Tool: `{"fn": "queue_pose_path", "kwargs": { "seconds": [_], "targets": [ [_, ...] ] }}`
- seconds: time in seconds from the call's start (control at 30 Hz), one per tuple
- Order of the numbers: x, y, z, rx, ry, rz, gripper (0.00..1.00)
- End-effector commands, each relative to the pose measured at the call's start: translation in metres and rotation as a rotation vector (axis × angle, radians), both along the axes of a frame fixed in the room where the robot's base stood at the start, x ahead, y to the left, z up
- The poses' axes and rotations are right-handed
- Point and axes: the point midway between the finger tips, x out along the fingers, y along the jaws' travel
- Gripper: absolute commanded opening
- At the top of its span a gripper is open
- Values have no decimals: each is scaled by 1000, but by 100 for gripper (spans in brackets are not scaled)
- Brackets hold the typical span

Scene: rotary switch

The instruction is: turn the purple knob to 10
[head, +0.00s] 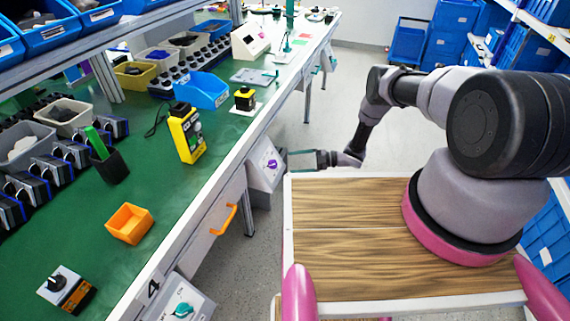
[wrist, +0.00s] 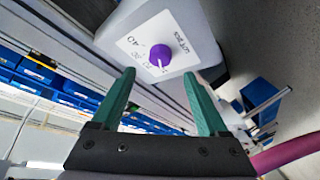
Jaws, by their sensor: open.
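The purple knob (head: 271,163) sits on a grey switch box (head: 258,177) with a white face, mounted at the bench's side. In the wrist view the purple knob (wrist: 160,56) is on a white dial plate (wrist: 143,47) with printed numbers, seen rotated; I cannot read the setting surely. My gripper (head: 291,162) is to the right of the box, pointing at it. In the wrist view its green fingers (wrist: 162,95) are spread apart, and the knob shows beyond and between them. The fingers do not touch the knob.
A second box with a teal knob (head: 183,310) is at the lower bench side. An orange drawer handle (head: 224,219) sticks out between the boxes. The green bench (head: 150,185) holds bins and devices. Grey floor (head: 340,120) is clear beyond my arm.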

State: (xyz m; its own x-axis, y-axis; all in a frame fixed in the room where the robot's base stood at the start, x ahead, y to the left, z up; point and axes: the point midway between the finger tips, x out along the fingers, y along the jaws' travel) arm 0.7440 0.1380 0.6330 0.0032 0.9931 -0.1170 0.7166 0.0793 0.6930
Motion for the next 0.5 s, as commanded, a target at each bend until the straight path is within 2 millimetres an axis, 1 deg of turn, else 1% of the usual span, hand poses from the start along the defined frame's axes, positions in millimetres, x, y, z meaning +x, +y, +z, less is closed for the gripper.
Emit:
{"fn": "queue_pose_path", "kwargs": {
  "seconds": [0.03, 0.1, 0.2, 0.33, 0.5],
  "targets": [
    [1, -11, 1, 0, 0, -3, 77],
    [0, -23, 2, -1, 1, -2, 77],
    [1, -36, 4, 1, -1, -2, 77],
    [0, -44, 5, 0, 0, 0, 77],
    [0, -46, 5, 0, 0, 0, 77]
  ]
}}
